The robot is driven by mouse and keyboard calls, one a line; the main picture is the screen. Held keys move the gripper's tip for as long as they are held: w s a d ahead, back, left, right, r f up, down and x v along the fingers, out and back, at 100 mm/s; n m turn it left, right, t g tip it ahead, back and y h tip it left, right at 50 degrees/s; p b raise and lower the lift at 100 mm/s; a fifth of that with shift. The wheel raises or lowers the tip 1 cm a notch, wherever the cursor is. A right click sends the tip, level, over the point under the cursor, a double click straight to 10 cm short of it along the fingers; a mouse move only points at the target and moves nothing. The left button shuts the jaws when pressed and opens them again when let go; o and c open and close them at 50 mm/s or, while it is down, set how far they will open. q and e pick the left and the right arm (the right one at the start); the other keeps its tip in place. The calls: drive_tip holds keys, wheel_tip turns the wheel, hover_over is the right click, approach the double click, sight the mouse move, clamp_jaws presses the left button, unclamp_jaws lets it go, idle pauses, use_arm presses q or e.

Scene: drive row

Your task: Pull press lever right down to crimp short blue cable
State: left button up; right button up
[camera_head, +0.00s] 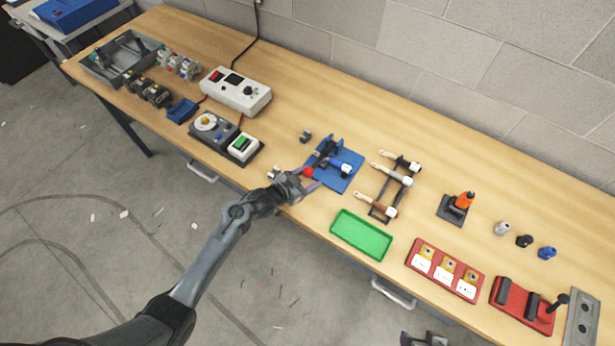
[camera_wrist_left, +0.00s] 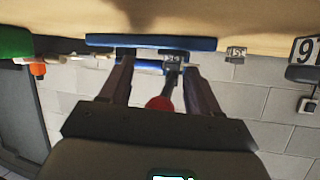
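The blue press (camera_head: 347,181) stands near the front middle of the bench; its blue base also shows in the left wrist view (camera_wrist_left: 150,42). Its lever ends in a red knob (camera_head: 308,172) that points toward my left gripper (camera_head: 304,184). In the left wrist view the red knob (camera_wrist_left: 160,103) sits between my two spread fingers (camera_wrist_left: 160,82), with gaps on both sides. A short blue piece with a white end (camera_head: 345,168) lies at the press, perhaps the cable. At the bottom edge a dark part (camera_head: 426,339) looks like my right gripper, mostly cut off.
A rack with white-ended pieces (camera_head: 408,181) stands right of the press, and a green tray (camera_head: 362,235) lies in front of it. Left are a small device with a green screen (camera_head: 242,147) and a white control box (camera_head: 236,91). A red three-socket block (camera_head: 444,272) lies further right.

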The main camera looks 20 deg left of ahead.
use_arm(q)
drive_tip(key=shift+r, duration=0.2)
drive_tip(key=shift+s+a+r, duration=0.25)
drive_tip(key=shift+s+a, duration=0.05)
drive_tip(key=shift+s, duration=0.15)
drive_tip(key=p+v, duration=0.1)
drive_tip(key=v, duration=0.8)
drive_tip(key=shift+s+a, duration=0.1)
drive_tip(key=shift+s, duration=0.2)
